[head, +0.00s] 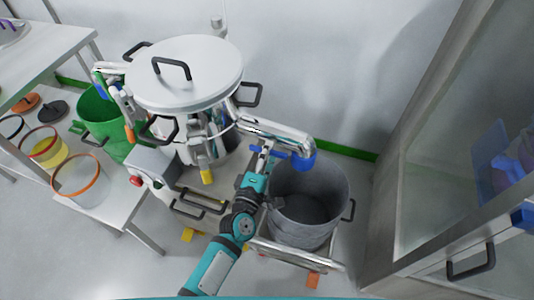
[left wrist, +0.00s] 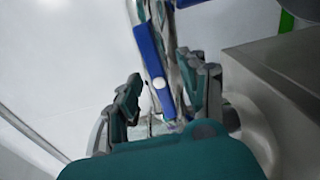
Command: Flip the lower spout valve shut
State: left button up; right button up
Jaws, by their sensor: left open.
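The spout valve's blue lever (head: 281,153) shows beside the metal spout pipe (head: 270,127), which ends in a blue outlet (head: 303,163). In the left wrist view the blue lever (left wrist: 150,55), with a pale round spot on it, runs down between my finger pads. My left gripper (head: 263,153) is at the lever, under the pipe. It is open, with one finger on each side of the lever in the left wrist view (left wrist: 163,97); I cannot tell whether either finger touches it. My right gripper is not in view.
A grey bin (head: 309,238) stands on a metal trolley below the spout. A lidded white vessel (head: 190,75) is at left of the pipe. A green bucket (head: 112,130) and orange-rimmed container (head: 82,180) stand farther left. A glass-fronted cabinet (head: 425,190) stands at right.

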pick_arm(q)
grip_shut()
dwell(0.5)
jog(key=shift+f+m+p, duration=0.1)
jog(key=shift+m+p, duration=3.05)
jog(key=shift+m, duration=5.85)
grip_release()
